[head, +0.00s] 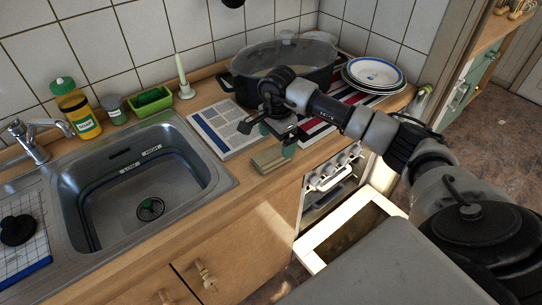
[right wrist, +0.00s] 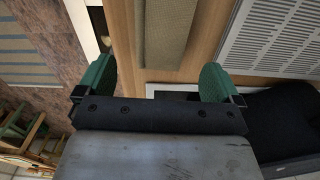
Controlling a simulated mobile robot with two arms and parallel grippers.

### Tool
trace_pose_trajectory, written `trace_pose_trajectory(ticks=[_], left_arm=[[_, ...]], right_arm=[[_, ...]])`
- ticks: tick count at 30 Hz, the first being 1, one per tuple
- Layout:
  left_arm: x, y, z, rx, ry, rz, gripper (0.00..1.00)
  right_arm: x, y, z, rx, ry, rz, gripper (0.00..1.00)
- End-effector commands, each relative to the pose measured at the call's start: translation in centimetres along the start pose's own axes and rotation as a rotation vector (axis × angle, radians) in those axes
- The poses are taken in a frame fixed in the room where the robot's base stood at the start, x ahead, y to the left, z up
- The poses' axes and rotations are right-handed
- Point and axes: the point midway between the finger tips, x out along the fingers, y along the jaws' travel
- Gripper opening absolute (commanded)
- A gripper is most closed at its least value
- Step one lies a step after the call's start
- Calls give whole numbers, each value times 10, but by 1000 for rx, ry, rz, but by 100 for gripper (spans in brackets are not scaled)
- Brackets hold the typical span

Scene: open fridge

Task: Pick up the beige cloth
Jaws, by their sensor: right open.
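The beige cloth (head: 272,158) is a small folded strip lying on the wooden counter near its front edge. It also shows in the right wrist view (right wrist: 166,32), at the top middle, ahead of and between the two green fingertips. My right gripper (head: 279,138) is open and empty, just behind the cloth in the head view; it shows in the right wrist view (right wrist: 158,82) with its fingers wide apart. Whether the fingertips touch the cloth I cannot tell. My left gripper is not in view.
A sink (head: 140,180) lies to the left. A large pot (head: 283,62) and stacked plates (head: 375,72) stand behind my right arm. An open oven drawer (head: 345,232) juts out below the counter.

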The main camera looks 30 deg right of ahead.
Motion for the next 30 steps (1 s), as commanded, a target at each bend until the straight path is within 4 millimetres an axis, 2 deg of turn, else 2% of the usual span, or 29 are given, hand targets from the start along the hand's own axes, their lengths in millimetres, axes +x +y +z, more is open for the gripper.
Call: trace_pose_trajectory(ticks=[4, 9, 17, 27, 30], left_arm=[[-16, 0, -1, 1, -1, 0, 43], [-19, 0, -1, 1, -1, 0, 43], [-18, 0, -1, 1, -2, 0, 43], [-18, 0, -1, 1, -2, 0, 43], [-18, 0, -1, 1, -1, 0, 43]], right_arm=[[20, 1, 1, 1, -2, 6, 96], [42, 1, 1, 1, -2, 4, 96], [46, 0, 1, 0, -1, 1, 96], [46, 0, 1, 0, -1, 1, 45], [46, 0, 1, 0, -1, 1, 43]])
